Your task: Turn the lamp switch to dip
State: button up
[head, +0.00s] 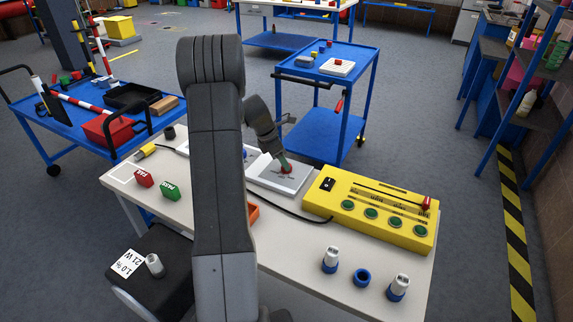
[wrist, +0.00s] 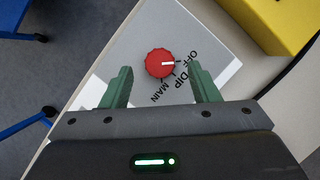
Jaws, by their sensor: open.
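The lamp switch is a round red knob (wrist: 160,63) on a light grey plate (wrist: 205,40). OFF, DIP and MAIN are printed beside it. Its white pointer line points right in the wrist view, toward OFF. My gripper (wrist: 159,69) is open, with one green finger on each side of the knob and a gap on both sides. In the head view the knob (head: 286,169) is partly hidden by my gripper (head: 283,160), which is over the plate (head: 268,182). I cannot tell how high the fingertips are above the plate.
A yellow box (head: 372,208) with green buttons and a red lever stands right of the plate. A black cable (head: 291,214) runs along the table (head: 310,277). FAIL (head: 143,178) and PASS blocks stand left. Lamps (head: 330,260) and a blue ring (head: 362,278) stand at the front right.

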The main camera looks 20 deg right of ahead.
jog(key=shift+x, duration=1.5)
jog(key=shift+c, duration=0.2)
jog(key=c, duration=0.9)
jog(key=shift+w, duration=0.1)
jog(key=shift+c, duration=0.2)
jog(key=shift+r+m, duration=0.1)
jog(key=shift+m, duration=0.2)
jog(key=m+g+p, duration=0.1)
jog(key=m, duration=0.2)
jog(key=shift+w+m+g+p, duration=0.1)
jog(key=shift+m+g+p, duration=0.2)
jog(key=shift+p, duration=0.1)
jog(key=shift+w+m+g+y+p, duration=0.1)
jog(key=shift+m+g+y+p, duration=0.25)
jog(key=shift+m, duration=0.8)
jog(key=shift+m+g+y+p, duration=0.2)
jog(key=shift+m+g+y, duration=0.15)
jog(key=shift+m, duration=0.8)
jog(key=shift+d, duration=0.1)
